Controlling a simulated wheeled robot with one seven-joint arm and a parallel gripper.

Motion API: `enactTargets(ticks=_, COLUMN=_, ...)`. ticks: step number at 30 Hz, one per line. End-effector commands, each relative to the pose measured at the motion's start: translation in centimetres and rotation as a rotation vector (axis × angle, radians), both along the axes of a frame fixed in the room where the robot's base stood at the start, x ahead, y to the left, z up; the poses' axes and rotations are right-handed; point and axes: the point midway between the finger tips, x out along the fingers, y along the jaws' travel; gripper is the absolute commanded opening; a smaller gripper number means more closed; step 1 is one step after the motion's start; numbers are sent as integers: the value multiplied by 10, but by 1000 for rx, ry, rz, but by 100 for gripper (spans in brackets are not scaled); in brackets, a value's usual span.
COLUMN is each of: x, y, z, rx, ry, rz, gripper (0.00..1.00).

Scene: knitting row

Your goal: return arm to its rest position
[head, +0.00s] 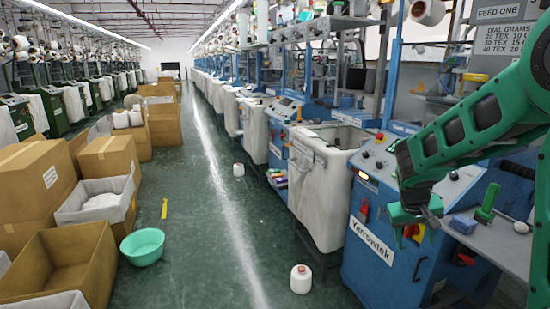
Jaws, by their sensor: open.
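My green arm reaches in from the right edge of the head view. My gripper (420,232) is at its end, pointing down, with its jaws apart. I see nothing held between them. It hangs in front of the blue Yarrowtek machine (372,262), left of that machine's grey side shelf (492,248). Part of the machine's front is hidden behind the gripper and arm.
A blue block (463,224) and a green-handled tool (487,203) lie on the shelf. A white fabric bin (322,200) stands left of the machine. A white cone (301,279), a green basin (143,247) and cardboard boxes (70,262) stand on the floor. The middle aisle is mostly clear.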

Motion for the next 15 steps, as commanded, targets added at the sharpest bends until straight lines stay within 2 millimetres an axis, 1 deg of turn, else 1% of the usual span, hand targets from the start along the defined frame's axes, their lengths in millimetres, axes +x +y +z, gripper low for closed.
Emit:
enactTargets(ticks=1, x=-13, y=6, z=10, rx=33, ry=-15, rz=7, gripper=59)
enactTargets(ticks=6, x=-55, y=33, z=34, rx=132, ry=-47, rz=44, gripper=59)
enactTargets(ticks=9, x=-82, y=49, z=46, rx=182, ry=-65, rz=67, gripper=59)
enactTargets(ticks=15, x=-131, y=78, z=61, rx=259, ry=-95, rz=118, gripper=59)
